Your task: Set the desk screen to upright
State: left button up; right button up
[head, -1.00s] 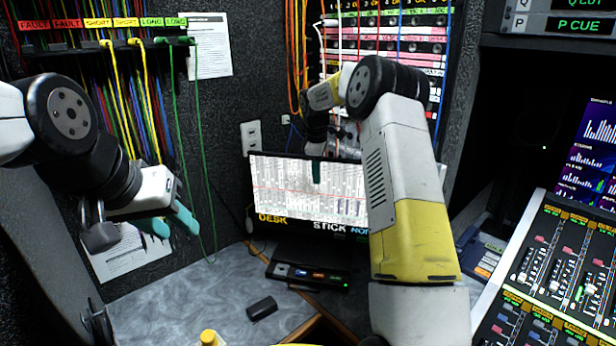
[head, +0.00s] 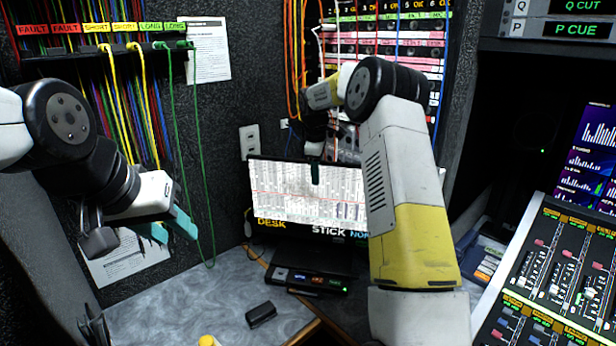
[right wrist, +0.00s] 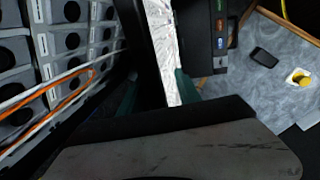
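The desk screen (head: 300,195) stands on the counter against the dark wall, its lit face toward me, with "DESK" and "STICK" along its lower edge. I cannot tell its exact tilt. My right gripper (head: 315,168) is at its top edge, with one dark green finger in front of the lit face. In the right wrist view, my right gripper's fingers (right wrist: 155,94) lie either side of the screen (right wrist: 162,40); I cannot tell if both touch it. My left gripper (head: 167,230) is empty, fingers apart, at the left, away from the screen.
A dark button box (head: 307,281) lies just before the screen. A small black object (head: 261,314) and a yellow-topped item (head: 208,341) are on the grey counter. A mixing console (head: 555,275) stands right. Cables (head: 130,90) hang on the left wall.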

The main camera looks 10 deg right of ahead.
jog(key=v, duration=0.6)
jog(key=shift+r, duration=0.15)
jog(key=s+r+m+t, duration=0.1)
jog(key=s+r+m, duration=0.1)
jog(key=s+r, duration=0.35)
jog(key=s+a+r+m+y, duration=0.1)
jog(key=s+r+m, duration=0.1)
jog(key=s, duration=0.6)
jog(key=s+r+m+t, duration=0.1)
jog(key=s+r+m, duration=0.1)
jog(key=s+r, duration=0.35)
jog(key=s+f+m+t+y, duration=0.1)
jog(key=s+f+m, duration=0.2)
jog(key=s, duration=0.8)
jog(key=s+a+f+m+t+y, duration=0.1)
jog(key=s+f+m, duration=0.3)
jog(key=s, duration=0.7)
jog(key=shift+s+a+f, duration=0.25)
jog(key=shift+s, duration=0.1)
jog(key=shift+c, duration=0.2)
